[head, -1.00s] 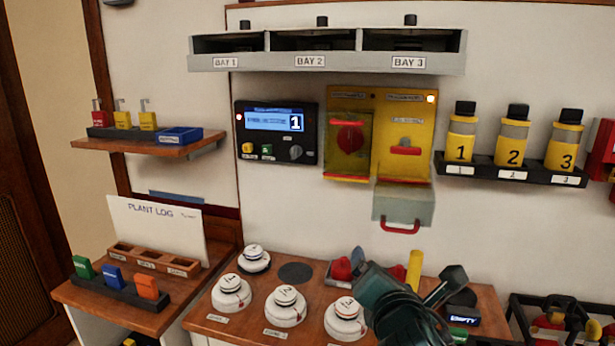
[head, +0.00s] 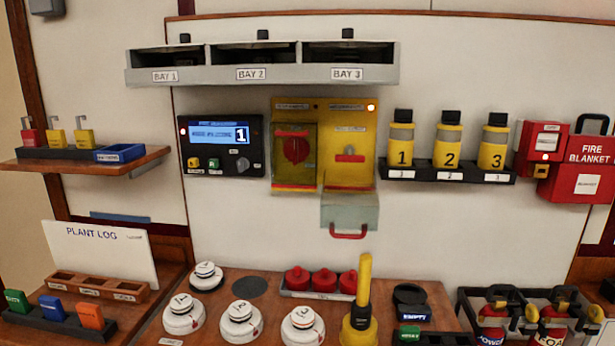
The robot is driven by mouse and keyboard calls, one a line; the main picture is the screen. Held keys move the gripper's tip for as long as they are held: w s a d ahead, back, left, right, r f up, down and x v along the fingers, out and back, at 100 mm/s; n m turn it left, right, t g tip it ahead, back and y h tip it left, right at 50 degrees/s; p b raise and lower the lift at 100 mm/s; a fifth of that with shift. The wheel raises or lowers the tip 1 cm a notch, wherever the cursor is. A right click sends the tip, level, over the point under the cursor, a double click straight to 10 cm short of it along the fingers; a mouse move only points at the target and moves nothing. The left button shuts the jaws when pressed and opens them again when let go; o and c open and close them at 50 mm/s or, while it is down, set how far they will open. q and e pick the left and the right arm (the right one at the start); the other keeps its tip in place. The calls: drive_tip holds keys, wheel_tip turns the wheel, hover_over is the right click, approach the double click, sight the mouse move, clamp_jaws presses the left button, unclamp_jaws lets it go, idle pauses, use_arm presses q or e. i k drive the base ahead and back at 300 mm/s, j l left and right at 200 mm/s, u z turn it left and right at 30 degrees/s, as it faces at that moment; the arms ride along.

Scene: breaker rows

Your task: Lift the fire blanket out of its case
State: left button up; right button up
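The red fire blanket case (head: 588,165) is mounted on the wall at the far right of the head view, with white lettering and a white label on its front. A black loop (head: 592,122) stands up from its top; I cannot tell whether it belongs to the blanket or the case. The blanket itself is hidden inside or cannot be made out. Neither of my grippers is in the head view.
A smaller red box (head: 540,136) adjoins the case on its left. A shelf (head: 445,175) of yellow numbered bottles is further left. Below are a rack of extinguishers (head: 520,305) and a counter (head: 262,312) with detectors. The wall under the case is clear.

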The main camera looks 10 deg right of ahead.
sight(580, 148)
drive_tip(key=z, duration=1.7)
drive_tip(key=i+l, duration=0.2)
drive_tip(key=l, duration=0.2)
drive_tip(key=i+l, duration=0.25)
drive_tip(key=l, duration=0.2)
drive_tip(key=k+z, duration=0.05)
